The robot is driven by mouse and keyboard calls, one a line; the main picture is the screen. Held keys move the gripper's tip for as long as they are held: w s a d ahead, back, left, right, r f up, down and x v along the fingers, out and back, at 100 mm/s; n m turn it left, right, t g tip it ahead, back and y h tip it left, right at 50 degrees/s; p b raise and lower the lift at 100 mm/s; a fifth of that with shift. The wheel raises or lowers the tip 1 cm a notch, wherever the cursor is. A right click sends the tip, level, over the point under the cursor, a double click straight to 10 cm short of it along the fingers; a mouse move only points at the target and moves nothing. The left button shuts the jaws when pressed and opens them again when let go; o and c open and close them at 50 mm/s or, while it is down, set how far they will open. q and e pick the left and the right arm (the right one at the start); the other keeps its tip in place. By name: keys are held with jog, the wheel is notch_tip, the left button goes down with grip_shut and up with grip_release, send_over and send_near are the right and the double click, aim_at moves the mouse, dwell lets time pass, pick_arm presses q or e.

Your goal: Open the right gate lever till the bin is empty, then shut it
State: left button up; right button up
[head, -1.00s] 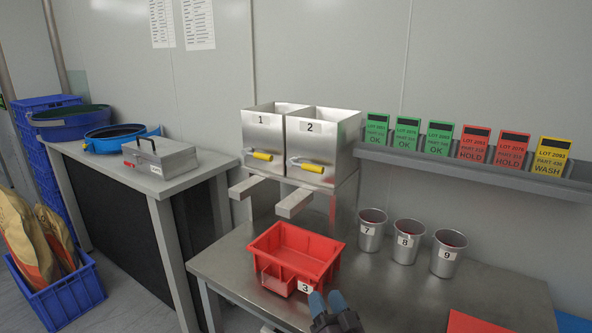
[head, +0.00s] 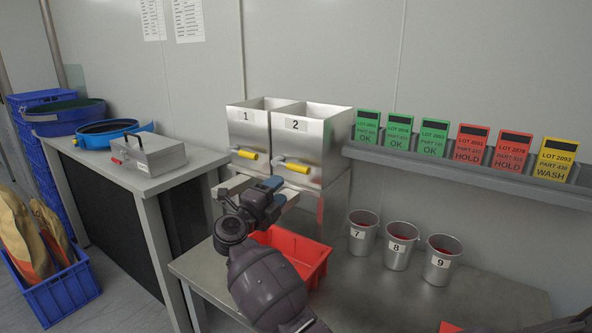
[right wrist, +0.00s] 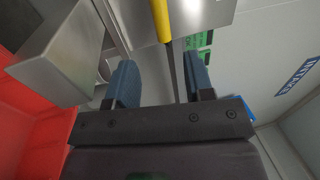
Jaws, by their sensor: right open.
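Two steel bins stand on a steel stand, bin 1 (head: 247,128) and bin 2 (head: 312,146). The lever with a yellow grip (head: 299,167) on bin 2 points right and slightly down, like the yellow lever (head: 247,154) on bin 1. My right gripper (head: 272,186) is open and empty, just below bin 2's lever. In the right wrist view, the yellow grip (right wrist: 162,18) lies ahead of the open fingers (right wrist: 161,78), roughly in line with their gap. Bin 2's contents cannot be seen. My left gripper is out of view.
A red tray (head: 310,262) sits below the chutes, partly hidden by my arm. A steel chute (right wrist: 62,58) is close beside my right gripper. Cups 7 (head: 361,240), 8 (head: 399,255) and 9 (head: 438,270) stand to the right.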

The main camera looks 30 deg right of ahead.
aim_at(297, 171)
jog(key=x, duration=1)
jog(key=shift+w+d+r, duration=0.15)
jog(key=shift+d, duration=0.05)
grip_shut()
